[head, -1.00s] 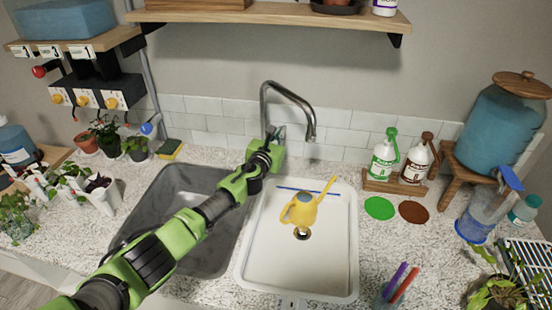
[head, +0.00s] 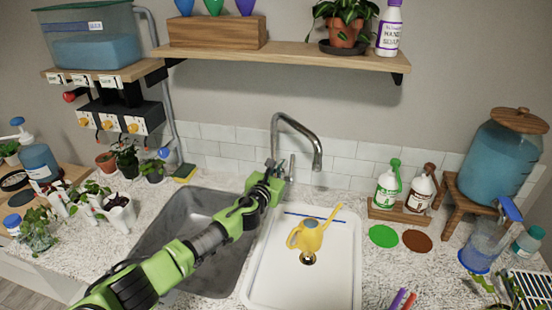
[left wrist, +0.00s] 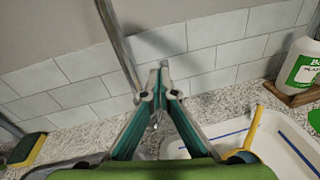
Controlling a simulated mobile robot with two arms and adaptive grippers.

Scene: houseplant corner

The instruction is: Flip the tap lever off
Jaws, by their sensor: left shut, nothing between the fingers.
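The chrome tap (head: 298,124) rises behind the sinks, its spout curving over toward the white basin. Its small lever (head: 292,163) stands beside the tap base, just right of my left gripper's tips in the head view. My left gripper (head: 277,170) is shut and empty, close in front of the tap base; I cannot tell whether it touches the lever. In the left wrist view the fingertips (left wrist: 160,68) meet just right of the tap's pipe (left wrist: 116,42). The fingers hide part of the tap's lower area there. My right gripper is not in view.
A yellow-green sponge (head: 184,173) lies left of the tap. Soap bottles (head: 388,187) stand on the right. A shelf (head: 300,58) hangs above.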

